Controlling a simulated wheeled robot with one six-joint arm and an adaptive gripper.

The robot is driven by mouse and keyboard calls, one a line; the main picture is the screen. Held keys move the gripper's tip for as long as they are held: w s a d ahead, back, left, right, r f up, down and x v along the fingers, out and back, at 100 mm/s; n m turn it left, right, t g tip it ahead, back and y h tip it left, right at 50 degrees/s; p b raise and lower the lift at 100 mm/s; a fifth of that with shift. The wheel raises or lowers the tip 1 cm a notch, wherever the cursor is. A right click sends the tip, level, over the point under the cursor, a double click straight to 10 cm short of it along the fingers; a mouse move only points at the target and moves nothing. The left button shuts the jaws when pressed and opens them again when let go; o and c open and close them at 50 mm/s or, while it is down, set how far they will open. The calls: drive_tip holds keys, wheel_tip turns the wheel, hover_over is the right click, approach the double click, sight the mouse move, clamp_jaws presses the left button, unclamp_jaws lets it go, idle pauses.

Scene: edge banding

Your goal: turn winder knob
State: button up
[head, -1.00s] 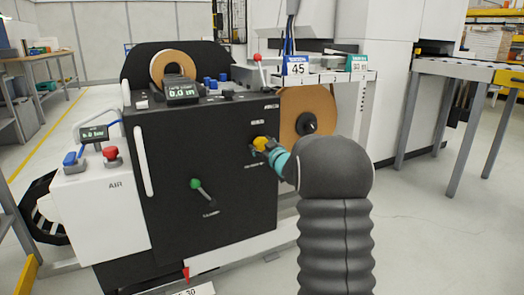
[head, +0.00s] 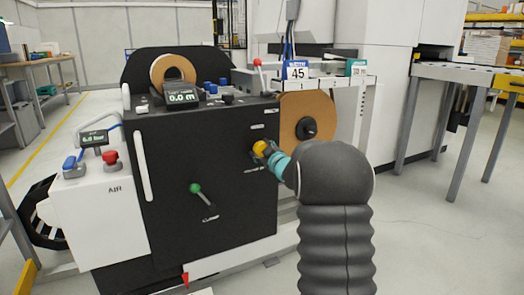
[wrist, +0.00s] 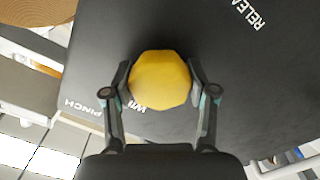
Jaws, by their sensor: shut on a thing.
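The yellow winder knob (head: 260,148) sits on the right part of the black machine's front panel (head: 225,140). In the wrist view the knob (wrist: 161,80) is a faceted yellow disc between the two fingers. My gripper (wrist: 161,84) is shut on it, with one pad against each side. In the head view my gripper (head: 267,152) reaches the knob from the right. Lettering on the panel is partly covered by the knob and fingers.
A green-knobbed lever (head: 196,188) is lower on the panel. A brown roll (head: 305,118) hangs close behind my wrist on the right. A white air unit (head: 100,215) with a red button (head: 110,157) stands at left. Open floor lies at right.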

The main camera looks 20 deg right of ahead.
drive_tip(key=o, duration=1.2)
drive_tip(key=shift+c, duration=0.2)
drive_tip(key=shift+s, duration=0.15)
drive_tip(key=s, duration=1.1)
drive_tip(key=shift+s+d, duration=0.2)
drive_tip(key=shift+s, duration=0.2)
drive_tip(key=shift+d+f, duration=0.1)
